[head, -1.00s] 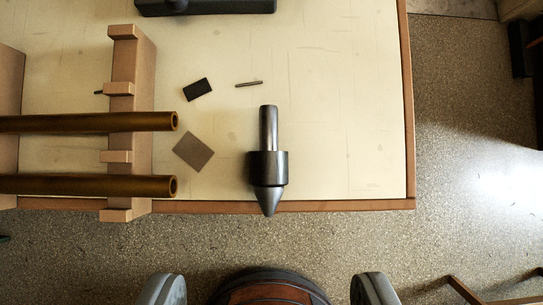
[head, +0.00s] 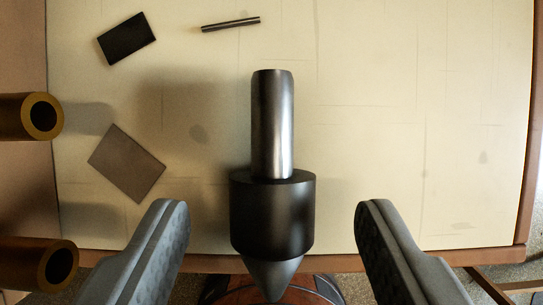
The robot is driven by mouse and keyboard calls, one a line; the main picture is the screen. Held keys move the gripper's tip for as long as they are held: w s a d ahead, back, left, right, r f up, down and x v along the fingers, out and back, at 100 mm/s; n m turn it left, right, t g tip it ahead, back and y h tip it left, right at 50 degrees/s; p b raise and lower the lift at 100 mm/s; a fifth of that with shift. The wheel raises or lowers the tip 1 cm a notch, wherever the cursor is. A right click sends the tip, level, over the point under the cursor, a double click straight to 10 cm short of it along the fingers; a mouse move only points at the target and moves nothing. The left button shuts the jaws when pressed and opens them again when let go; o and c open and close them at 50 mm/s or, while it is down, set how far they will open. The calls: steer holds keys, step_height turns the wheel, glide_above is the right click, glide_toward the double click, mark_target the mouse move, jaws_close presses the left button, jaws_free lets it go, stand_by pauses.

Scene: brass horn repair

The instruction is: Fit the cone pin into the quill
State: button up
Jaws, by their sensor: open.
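The cone pin (head: 272,214) lies on the cream bench top near its front edge. It has a bright narrow shank pointing away from me, a wide dark collar, and a cone tip pointing toward me past the edge. My gripper (head: 272,225) is open, with one grey finger on each side of the collar and cone. Wide gaps show between the fingers and the pin, and neither touches it. I cannot pick out a quill for certain in this view.
Two brass tubes (head: 28,117) end at the left, close to my left finger. A black rectangular piece (head: 126,39), a grey-brown square (head: 126,163) and a thin metal rod (head: 231,24) lie flat on the bench (head: 400,120). The bench is clear to the right of the pin.

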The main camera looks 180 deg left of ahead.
steer(key=shift+x, duration=0.9)
steer(key=c, duration=1.1)
steer(key=shift+r, duration=0.1)
